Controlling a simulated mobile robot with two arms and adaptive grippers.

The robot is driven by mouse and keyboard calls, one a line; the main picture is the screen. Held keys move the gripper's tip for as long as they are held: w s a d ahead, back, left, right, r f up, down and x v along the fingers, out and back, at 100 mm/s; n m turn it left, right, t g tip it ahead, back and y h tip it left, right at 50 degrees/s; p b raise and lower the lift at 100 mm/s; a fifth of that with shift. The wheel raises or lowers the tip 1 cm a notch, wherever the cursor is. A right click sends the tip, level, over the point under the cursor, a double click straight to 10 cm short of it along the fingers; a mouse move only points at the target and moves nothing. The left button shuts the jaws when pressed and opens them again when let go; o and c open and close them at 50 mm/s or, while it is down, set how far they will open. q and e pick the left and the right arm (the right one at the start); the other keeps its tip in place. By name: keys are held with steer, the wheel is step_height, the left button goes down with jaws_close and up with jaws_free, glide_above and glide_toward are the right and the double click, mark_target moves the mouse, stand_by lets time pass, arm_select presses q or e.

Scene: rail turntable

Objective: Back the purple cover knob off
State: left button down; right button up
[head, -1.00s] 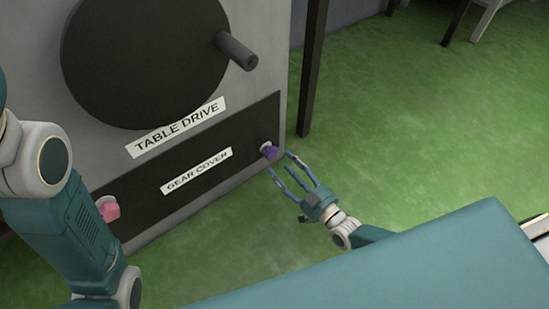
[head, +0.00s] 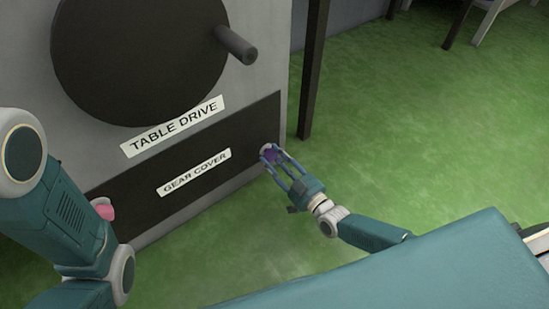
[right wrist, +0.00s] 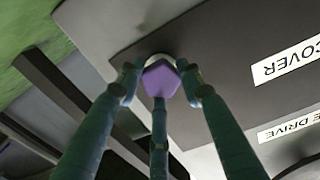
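The purple knob (head: 271,155) sits at the right end of the dark gear cover (head: 236,143). It also shows in the right wrist view as a faceted purple head (right wrist: 162,80) on a pale round collar. My right gripper (head: 270,154) has its three blue fingers around the knob. In the right wrist view the fingertips (right wrist: 158,84) stand close on both sides and below it. They look spread, with no clear squeeze on the knob. My left arm crosses the left of the head view, but its gripper is out of view.
A pink knob (head: 104,209) at the cover's left end is partly hidden by my left arm. Above the cover is a large dark disc (head: 140,55) with a protruding handle (head: 236,45). A dark post (head: 313,70) stands right of the cabinet. Green floor is open to the right.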

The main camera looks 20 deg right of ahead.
steer(key=shift+a+r+m, duration=0.1)
steer(key=shift+r+m, duration=0.1)
steer(key=shift+m, duration=0.7)
steer(key=o, duration=1.2)
steer(key=shift+s+f, duration=0.1)
steer(key=shift+s+d, duration=0.2)
steer(key=shift+s, duration=0.05)
steer(key=v, duration=1.1)
steer(key=shift+s, duration=0.15)
